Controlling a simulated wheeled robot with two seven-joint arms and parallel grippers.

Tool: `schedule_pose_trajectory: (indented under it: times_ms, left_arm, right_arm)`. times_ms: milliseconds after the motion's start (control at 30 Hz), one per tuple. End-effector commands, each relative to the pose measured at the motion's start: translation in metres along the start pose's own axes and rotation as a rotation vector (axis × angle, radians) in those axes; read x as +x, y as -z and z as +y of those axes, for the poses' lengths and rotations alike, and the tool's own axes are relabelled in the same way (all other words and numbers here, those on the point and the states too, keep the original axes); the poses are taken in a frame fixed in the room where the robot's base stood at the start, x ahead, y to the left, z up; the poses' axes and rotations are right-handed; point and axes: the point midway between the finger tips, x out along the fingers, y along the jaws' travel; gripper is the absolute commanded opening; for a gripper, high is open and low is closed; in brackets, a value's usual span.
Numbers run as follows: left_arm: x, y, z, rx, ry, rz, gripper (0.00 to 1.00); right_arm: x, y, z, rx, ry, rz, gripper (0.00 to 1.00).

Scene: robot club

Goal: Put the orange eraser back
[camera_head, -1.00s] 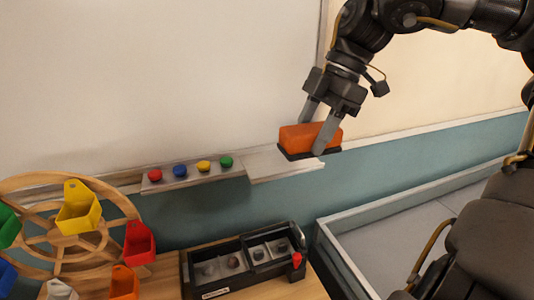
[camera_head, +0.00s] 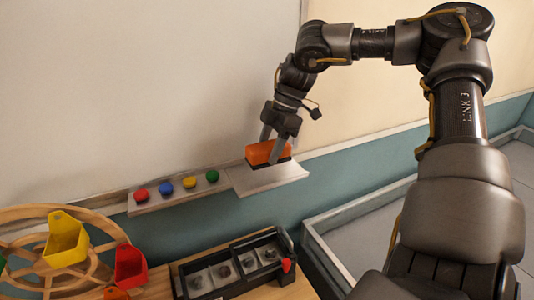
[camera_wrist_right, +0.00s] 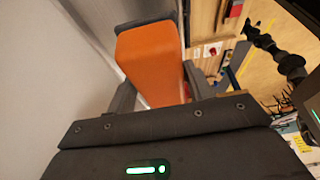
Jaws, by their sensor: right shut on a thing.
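The orange eraser (camera_head: 266,152) has a dark underside and is at the whiteboard's ledge, over the wide light tray (camera_head: 284,178). My right gripper (camera_head: 272,150) is shut on it from above, one finger on each side. In the right wrist view the orange eraser (camera_wrist_right: 152,62) fills the space between the fingers of my right gripper (camera_wrist_right: 155,92). I cannot tell whether the eraser's underside touches the tray. My left gripper is not in view.
Red, blue, yellow and green magnets (camera_head: 190,182) sit on the narrow ledge left of the tray. Below are a wooden wheel with coloured bins (camera_head: 66,238) and a black box with compartments (camera_head: 236,264). The whiteboard (camera_head: 130,90) rises behind.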

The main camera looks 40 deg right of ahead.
Motion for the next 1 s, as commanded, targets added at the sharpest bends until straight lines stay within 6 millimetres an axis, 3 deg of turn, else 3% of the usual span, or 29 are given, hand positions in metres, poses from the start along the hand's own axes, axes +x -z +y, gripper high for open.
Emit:
schedule_pose_trajectory:
  times_ms: [367,633,1000]
  left_arm:
    - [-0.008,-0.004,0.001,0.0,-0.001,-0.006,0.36]
    - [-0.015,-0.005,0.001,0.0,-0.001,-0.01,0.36]
    - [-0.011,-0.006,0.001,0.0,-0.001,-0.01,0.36]
  right_arm:
    - [0.016,-0.009,0.015,0.0,0.001,0.0,0.34]
    - [0.045,-0.021,0.017,-0.001,0.001,0.001,0.34]
    - [0.05,-0.023,0.017,-0.001,-0.001,0.0,0.34]
